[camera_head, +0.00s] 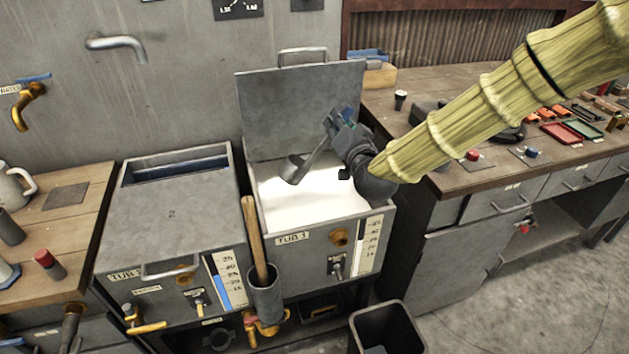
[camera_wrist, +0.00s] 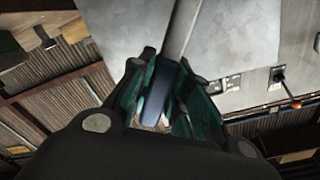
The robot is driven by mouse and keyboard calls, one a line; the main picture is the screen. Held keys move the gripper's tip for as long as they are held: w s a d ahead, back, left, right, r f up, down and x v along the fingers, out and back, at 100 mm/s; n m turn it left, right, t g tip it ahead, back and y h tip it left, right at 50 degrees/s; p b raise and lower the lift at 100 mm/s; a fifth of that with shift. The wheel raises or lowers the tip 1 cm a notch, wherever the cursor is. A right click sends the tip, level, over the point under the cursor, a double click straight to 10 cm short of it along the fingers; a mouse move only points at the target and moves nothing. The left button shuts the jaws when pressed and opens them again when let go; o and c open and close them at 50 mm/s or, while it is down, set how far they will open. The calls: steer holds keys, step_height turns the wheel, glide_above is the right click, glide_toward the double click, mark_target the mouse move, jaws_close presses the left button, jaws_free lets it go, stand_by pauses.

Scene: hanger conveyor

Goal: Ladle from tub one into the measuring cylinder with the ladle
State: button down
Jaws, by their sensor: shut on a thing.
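The ladle (camera_head: 294,169) is held by my gripper (camera_head: 343,130), its bowl hanging down to the left over the open right-hand tub. The tub (camera_head: 310,245) has a label that seems to read TUB 1, a raised lid and white contents (camera_head: 310,190). I cannot tell whether the bowl touches the contents or holds any. In the wrist view, my gripper (camera_wrist: 165,80) is shut around the ladle's dark grip, and its grey handle (camera_wrist: 182,30) runs up out of the picture. I cannot make out a measuring cylinder.
A second tub (camera_head: 175,212) with its lid mostly shut stands left. A wooden handle (camera_head: 253,235) sticks up from a holder between the tub fronts. The raised lid (camera_head: 300,110) stands behind the ladle. A workbench (camera_head: 430,155) is right, and an open bin (camera_head: 385,325) stands below.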

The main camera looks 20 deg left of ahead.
steer(key=shift+s+a+r+n+p, duration=0.3)
steer(key=shift+s+a+n, duration=0.25)
steer(key=shift+a+n, duration=0.3)
steer(key=shift+s+a+r+n+p, duration=0.2)
steer(key=shift+s+a+r+n, duration=0.35)
steer(key=shift+a, duration=0.4)
steer(key=shift+s+a+r+n+p, duration=0.25)
steer(key=shift+s+a+n, duration=0.3)
steer(key=shift+a+n, duration=0.3)
steer(key=shift+s+a, duration=0.15)
steer(key=shift+a, duration=0.1)
steer(key=shift+s+a+f+n, duration=0.1)
steer(key=shift+s+a+n, duration=0.3)
steer(key=shift+a+n, duration=0.3)
steer(key=shift+s+a+n, duration=0.4)
steer(key=shift+a+n, duration=0.15)
steer(key=shift+a, duration=0.1)
steer(key=shift+r+p, duration=0.75)
steer(key=shift+r, duration=0.75)
